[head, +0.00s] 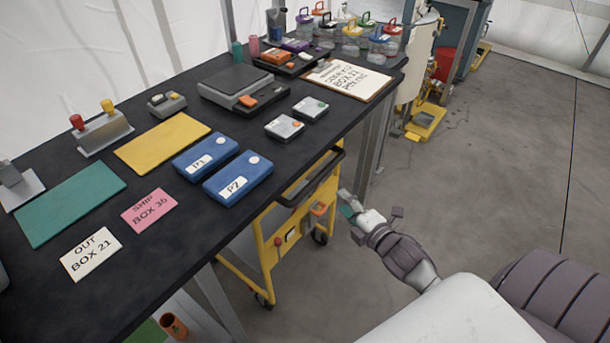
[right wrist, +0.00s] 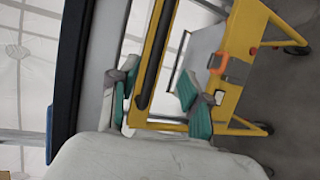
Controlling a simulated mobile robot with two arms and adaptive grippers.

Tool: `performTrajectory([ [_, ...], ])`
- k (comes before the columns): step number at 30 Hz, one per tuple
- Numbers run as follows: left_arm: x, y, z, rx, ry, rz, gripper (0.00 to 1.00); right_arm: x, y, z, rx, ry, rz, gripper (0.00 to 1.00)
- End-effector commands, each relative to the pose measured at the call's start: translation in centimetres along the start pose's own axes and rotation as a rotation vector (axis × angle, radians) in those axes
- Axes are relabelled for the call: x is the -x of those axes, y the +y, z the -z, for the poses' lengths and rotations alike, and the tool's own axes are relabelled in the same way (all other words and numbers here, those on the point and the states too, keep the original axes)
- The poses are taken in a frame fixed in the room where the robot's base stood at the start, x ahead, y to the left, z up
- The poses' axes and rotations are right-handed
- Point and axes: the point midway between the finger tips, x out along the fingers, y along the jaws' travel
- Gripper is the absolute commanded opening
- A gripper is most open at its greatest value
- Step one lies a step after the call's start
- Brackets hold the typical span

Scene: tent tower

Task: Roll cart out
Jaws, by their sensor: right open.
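The yellow cart (head: 264,248) stands on wheels partly under the black table, its front end showing. Its black handle bar (head: 311,179) runs along the top of that end. My right gripper (head: 347,203) is just to the right of the handle, with its fingers apart. In the right wrist view, the handle bar (right wrist: 157,50) shows between the teal-padded fingers of the open gripper (right wrist: 155,96); I cannot tell whether they touch it. An orange catch (right wrist: 222,64) sits on the cart's yellow frame (right wrist: 240,36). The rest of the cart is hidden by the tabletop. My left gripper is not in view.
The black table (head: 335,135) carries blue boxes (head: 238,179), a scale (head: 236,86), cards and mats. Its metal leg (head: 375,130) stands beyond the cart. A yellow-based stand (head: 426,121) is farther back. The grey floor (head: 500,180) at right is open.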

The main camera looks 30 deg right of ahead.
Motion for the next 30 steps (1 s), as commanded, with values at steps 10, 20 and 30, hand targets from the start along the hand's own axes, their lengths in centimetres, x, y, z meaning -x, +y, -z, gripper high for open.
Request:
performTrajectory([
  [10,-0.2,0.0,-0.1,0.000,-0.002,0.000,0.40,-5.6,0.3,-0.1,0.004,-0.001,-0.006,0.47],
  [20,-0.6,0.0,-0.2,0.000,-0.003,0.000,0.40,-11.8,0.2,0.0,0.001,0.000,-0.004,0.47],
  [30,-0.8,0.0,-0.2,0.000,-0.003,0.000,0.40,-13.7,0.2,0.0,0.001,0.000,-0.002,0.47],
])
